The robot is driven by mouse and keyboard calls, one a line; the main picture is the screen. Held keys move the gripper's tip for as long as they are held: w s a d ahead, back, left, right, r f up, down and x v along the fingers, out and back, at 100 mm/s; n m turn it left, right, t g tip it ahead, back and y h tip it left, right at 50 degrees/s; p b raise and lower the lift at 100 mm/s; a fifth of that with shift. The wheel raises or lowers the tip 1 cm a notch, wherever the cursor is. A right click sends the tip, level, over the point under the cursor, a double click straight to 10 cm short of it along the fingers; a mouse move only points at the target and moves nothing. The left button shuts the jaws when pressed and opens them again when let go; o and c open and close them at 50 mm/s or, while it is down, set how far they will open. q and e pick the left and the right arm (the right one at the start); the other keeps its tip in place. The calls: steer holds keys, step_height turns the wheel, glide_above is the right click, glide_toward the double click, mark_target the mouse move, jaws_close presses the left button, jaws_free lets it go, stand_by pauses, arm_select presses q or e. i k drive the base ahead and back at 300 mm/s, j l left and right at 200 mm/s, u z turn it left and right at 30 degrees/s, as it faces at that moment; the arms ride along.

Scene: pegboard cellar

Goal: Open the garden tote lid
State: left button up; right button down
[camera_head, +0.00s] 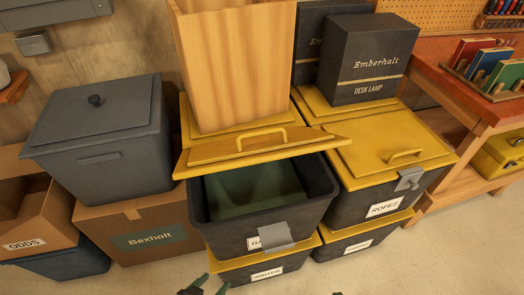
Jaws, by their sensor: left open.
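The garden tote (255,228) is a dark bin in the middle, on top of another tote. Its yellow lid (215,152) is raised and tilted, with a yellow handle (262,138) on top. A wide gap shows the green-grey inside. A grey latch (277,237) hangs at the front and partly covers the label, of which "GA" reads. My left gripper (206,285) is at the bottom edge, open and empty, in front of and below the tote, touching nothing. A tiny dark tip at the bottom edge, right of it, may be my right gripper (337,293); its jaws are hidden.
A tall wooden box (240,60) stands right behind the raised lid. A grey lidded bin (100,130) stands at left. The floor in front is clear.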

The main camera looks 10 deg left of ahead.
mark_target(258, 146)
steer(key=k+j+z, duration=0.1)
steer(key=j, duration=0.3)
steer(key=k+j+z, duration=0.1)
steer(key=j, duration=0.3)
steer(key=i+j+z, duration=0.1)
steer(key=j, duration=0.25)
steer(key=i+j+z, duration=0.1)
steer(key=j, duration=0.3)
steer(key=i+j+z, duration=0.1)
steer(key=j, duration=0.25)
